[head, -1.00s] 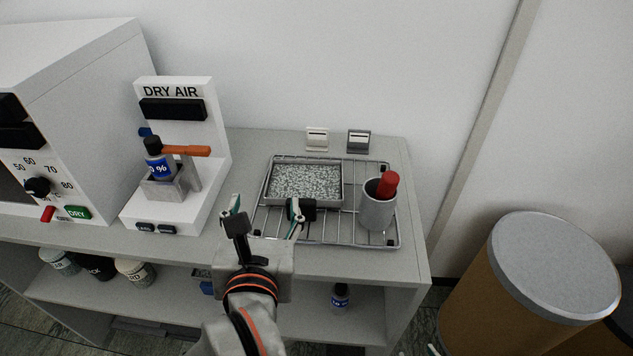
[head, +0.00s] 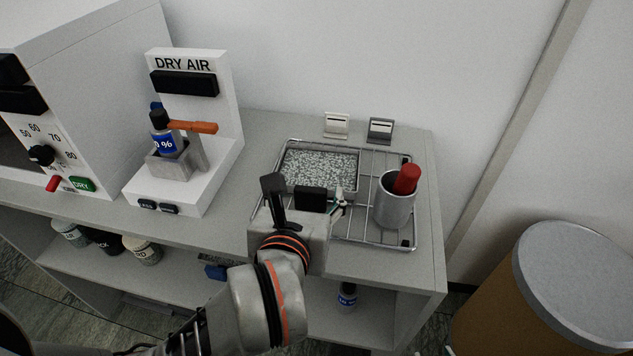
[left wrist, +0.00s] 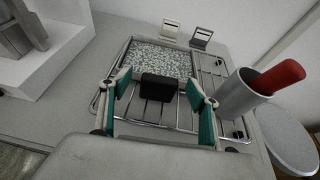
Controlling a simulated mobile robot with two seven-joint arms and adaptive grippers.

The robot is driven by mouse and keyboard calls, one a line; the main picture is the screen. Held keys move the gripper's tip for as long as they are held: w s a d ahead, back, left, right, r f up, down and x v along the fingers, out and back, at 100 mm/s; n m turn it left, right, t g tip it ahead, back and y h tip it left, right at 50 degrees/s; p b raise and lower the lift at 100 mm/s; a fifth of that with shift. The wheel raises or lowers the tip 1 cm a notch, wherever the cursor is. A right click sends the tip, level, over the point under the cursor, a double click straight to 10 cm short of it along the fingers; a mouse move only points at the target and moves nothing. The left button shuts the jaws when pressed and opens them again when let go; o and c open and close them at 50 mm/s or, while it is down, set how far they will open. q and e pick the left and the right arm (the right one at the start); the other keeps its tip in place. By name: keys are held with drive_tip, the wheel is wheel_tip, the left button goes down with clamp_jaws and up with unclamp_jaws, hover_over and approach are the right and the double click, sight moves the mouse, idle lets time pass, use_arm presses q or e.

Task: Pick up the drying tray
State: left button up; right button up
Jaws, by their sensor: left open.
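The drying tray (head: 352,165), a shallow grey metal tray filled with speckled granules, sits on the left back part of a wire rack (head: 383,241). It also shows in the left wrist view (left wrist: 159,58), beyond the fingers. My left gripper (head: 306,192) is open and empty, over the front of the rack, just short of the tray's near edge. In the left wrist view my open fingers (left wrist: 157,108) stand on either side of the tray's near side, with a black block between them. The tray's near edge is partly hidden behind my gripper. My right gripper is not in view.
A grey cup (head: 393,211) with a red-topped item stands on the rack's right side. Two small card holders (head: 337,126) stand behind the rack. The dry air stand (head: 215,125) with a bottle is to the left. A drum (head: 580,290) stands at right.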

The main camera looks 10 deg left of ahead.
use_arm(q)
drive_tip(key=shift+x, duration=1.35)
drive_tip(key=c, duration=1.4)
drive_tip(key=shift+o, duration=0.2)
